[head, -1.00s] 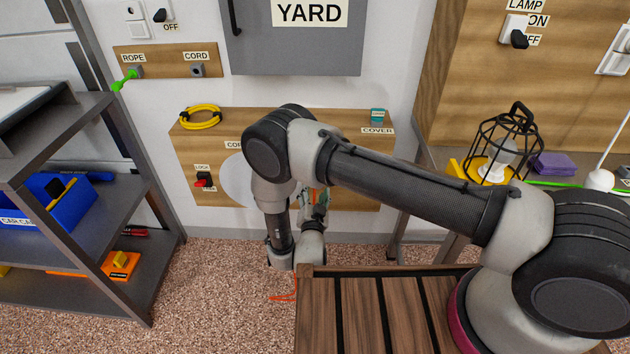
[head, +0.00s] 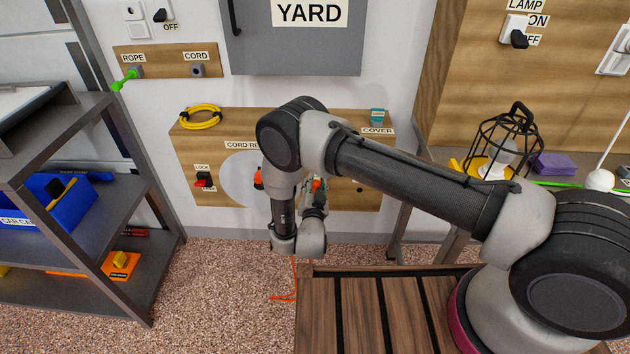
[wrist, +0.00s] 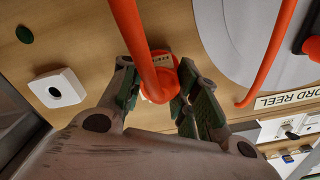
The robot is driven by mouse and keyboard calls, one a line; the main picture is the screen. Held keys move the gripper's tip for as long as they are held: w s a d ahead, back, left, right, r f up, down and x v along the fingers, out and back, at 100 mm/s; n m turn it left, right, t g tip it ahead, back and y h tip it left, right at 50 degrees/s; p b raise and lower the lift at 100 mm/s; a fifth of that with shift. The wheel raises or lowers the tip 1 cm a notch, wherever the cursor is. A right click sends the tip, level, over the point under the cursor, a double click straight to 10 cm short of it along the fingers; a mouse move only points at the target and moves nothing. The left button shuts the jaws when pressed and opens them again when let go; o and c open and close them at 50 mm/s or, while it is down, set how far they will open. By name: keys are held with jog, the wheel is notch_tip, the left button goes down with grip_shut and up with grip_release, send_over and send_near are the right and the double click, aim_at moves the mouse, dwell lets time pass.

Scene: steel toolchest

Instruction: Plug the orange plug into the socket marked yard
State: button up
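The orange plug (wrist: 172,82) lies between the fingertips of my gripper (wrist: 158,84) in the wrist view. The fingers appear shut on its sides, though the cable hides part of the contact. Its orange cable (wrist: 138,40) runs up past the camera. In the head view the plug (head: 316,185) shows beside my gripper (head: 313,196), low in front of the wooden wall panel. A white socket box (wrist: 58,88) with a dark hole is left of the gripper in the wrist view. The yard sign (head: 309,12) is on the grey cabinet; no socket mark is readable.
A slatted bench (head: 365,315) stands in front. Shelves (head: 90,190) stand left and a lamp cage (head: 503,145) right.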

aim_at(315, 188)
jog(key=shift+s, duration=0.8)
dwell(0.4)
jog(key=shift+s+a, duration=0.1)
jog(key=shift+s, duration=1)
